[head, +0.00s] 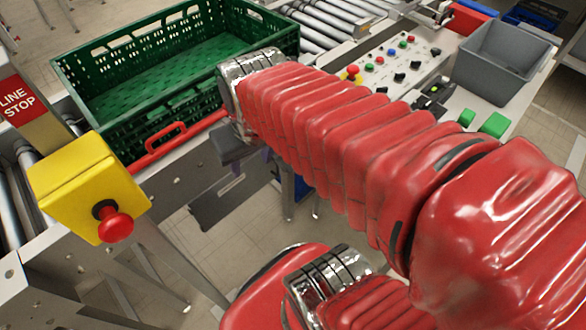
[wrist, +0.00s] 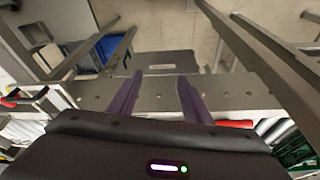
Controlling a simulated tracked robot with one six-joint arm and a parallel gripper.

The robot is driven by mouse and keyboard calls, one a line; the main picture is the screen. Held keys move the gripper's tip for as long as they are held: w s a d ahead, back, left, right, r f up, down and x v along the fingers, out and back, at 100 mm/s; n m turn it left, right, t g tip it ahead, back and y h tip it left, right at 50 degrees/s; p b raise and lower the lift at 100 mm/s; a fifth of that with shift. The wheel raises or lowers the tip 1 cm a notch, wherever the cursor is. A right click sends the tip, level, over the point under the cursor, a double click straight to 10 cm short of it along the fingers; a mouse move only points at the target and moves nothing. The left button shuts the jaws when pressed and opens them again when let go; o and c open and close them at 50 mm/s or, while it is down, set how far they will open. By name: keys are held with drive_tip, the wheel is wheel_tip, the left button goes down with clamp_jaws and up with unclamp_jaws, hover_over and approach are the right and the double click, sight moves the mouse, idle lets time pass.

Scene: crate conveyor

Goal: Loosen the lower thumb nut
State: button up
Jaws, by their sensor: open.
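My gripper (wrist: 159,78) is open in the wrist view, with its two purple fingers apart and nothing between their tips. The fingers reach across a grey metal rail (wrist: 150,92) with small holes or bolt heads along it. In the head view my gripper (head: 237,168) is mostly hidden behind my red-sleeved arm, beside the conveyor's front side. I cannot make out either thumb nut in these frames.
A green crate (head: 120,120) sits on the conveyor, with a red handle bar (head: 165,145) at its near side. A yellow stop box (head: 80,185) with a red button stands at the left. A grey bin (head: 495,65) and a control panel (head: 395,60) are at the right.

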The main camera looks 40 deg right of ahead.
drive_tip(key=s+d+f+m+g, duration=0.2)
drive_tip(key=s+d+f, duration=0.1)
drive_tip(key=d+f, duration=1.2)
drive_tip(key=s+d+f+m+g, duration=0.1)
drive_tip(key=s+d+f+g, duration=0.15)
drive_tip(key=d+f, duration=1.15)
drive_tip(key=s+d+f+t, duration=0.1)
drive_tip(key=s+d+f, duration=0.1)
drive_tip(key=f, duration=0.5)
drive_tip(key=s+d+f+t, duration=0.1)
drive_tip(key=s+d+f, duration=0.15)
drive_tip(key=f, duration=0.45)
drive_tip(key=w+a+f+n+t, duration=0.1)
drive_tip(key=a+f+t, duration=0.15)
drive_tip(key=f, duration=0.45)
drive_tip(key=w+a+f+n+t, duration=0.1)
drive_tip(key=w+a+f+t, duration=0.1)
drive_tip(key=f+t, duration=0.35)
drive_tip(key=w+a+r+n+t+y, duration=0.1)
drive_tip(key=w+a+r+n+t, duration=0.1)
drive_tip(key=w+r+t, duration=0.6)
wheel_tip(320, 180, up, 4)
drive_tip(key=shift+w+a+r+n+t, duration=0.2)
drive_tip(key=shift+a+n+t, duration=0.2)
drive_tip(key=shift+a+t, duration=0.05)
